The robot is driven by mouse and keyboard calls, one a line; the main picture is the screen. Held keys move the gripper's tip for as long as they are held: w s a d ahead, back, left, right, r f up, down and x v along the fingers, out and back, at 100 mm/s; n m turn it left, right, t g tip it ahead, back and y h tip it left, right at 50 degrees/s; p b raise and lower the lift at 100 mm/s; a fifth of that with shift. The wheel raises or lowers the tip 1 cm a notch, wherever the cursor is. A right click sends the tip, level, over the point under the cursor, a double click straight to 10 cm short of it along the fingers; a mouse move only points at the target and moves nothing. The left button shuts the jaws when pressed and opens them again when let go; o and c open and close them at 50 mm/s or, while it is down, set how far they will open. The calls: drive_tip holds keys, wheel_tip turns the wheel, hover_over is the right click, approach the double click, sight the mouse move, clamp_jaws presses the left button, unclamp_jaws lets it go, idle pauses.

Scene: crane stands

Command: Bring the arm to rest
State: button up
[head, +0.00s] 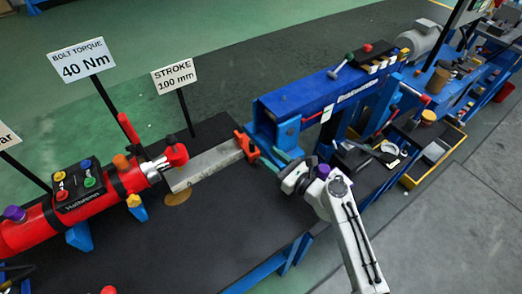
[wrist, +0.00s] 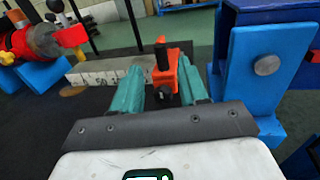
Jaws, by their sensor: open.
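My gripper (head: 279,161) is low over the black bench, beside the blue beam's near end. In the wrist view its two teal fingers (wrist: 162,82) are apart, with no object held between them. An orange clamp (head: 246,146) with a dark screw sits at the end of a grey metal bar. In the wrist view the clamp (wrist: 186,74) appears beyond and partly between the fingers. Whether a finger touches it cannot be told. My white arm reaches in from the lower right of the head view.
A blue beam (head: 322,91) on blue supports stands right of the gripper. A red cylinder (head: 32,227) with a button box and the grey bar (head: 205,165) lie left. Signs on posts, including "STROKE 100 mm" (head: 174,77), stand behind. The front bench surface (head: 205,250) is largely clear.

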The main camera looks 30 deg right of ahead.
drive_tip(key=shift+s+d, duration=0.2)
drive_tip(key=shift+s, duration=0.75)
